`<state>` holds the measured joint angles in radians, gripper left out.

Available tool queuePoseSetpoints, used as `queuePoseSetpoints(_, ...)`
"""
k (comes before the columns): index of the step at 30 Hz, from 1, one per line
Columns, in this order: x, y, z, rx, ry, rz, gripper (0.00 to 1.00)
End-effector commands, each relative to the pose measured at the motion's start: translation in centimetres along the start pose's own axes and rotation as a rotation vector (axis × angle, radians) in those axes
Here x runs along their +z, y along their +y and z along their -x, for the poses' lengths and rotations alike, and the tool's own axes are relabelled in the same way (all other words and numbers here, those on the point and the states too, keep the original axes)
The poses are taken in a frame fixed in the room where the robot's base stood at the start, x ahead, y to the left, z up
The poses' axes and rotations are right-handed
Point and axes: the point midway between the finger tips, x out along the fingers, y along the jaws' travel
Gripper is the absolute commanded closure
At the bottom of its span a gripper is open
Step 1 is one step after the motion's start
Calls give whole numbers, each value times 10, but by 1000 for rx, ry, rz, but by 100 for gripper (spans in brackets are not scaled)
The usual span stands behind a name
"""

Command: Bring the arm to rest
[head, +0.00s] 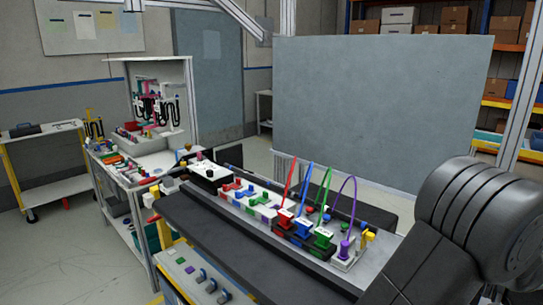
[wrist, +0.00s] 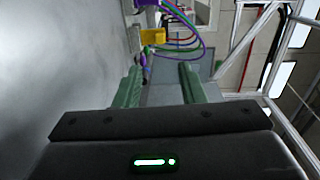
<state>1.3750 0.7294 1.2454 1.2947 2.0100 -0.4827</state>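My gripper (wrist: 159,82) shows in the wrist view with its two green fingers spread apart and nothing between them. In the head view my dark arm fills the lower right, and the gripper itself is out of sight. The dashboard module (head: 262,211) lies on the dark bench in front of me. Red, blue, green and purple plugs with looping cables stand on its right part. The purple plug (head: 346,249) is at the right end, beside a yellow part (head: 368,236). In the wrist view a yellow block (wrist: 152,35) and purple and green cables (wrist: 190,45) show beyond the fingers.
A dark bench edge (head: 230,240) runs across the front. A side table (head: 150,160) with tools and small parts stands at left, and a cart (head: 45,150) further left. A large grey panel (head: 385,110) stands behind the module. Shelves with boxes are at the back right.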

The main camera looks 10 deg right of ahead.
Motion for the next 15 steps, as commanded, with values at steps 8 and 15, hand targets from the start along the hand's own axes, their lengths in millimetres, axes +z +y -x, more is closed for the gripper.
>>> queuePoseSetpoints(8, 1, 1, -35, -1, -4, 0, 64)
queuePoseSetpoints(15, 2, -2, -82, -2, -5, -1, 64)
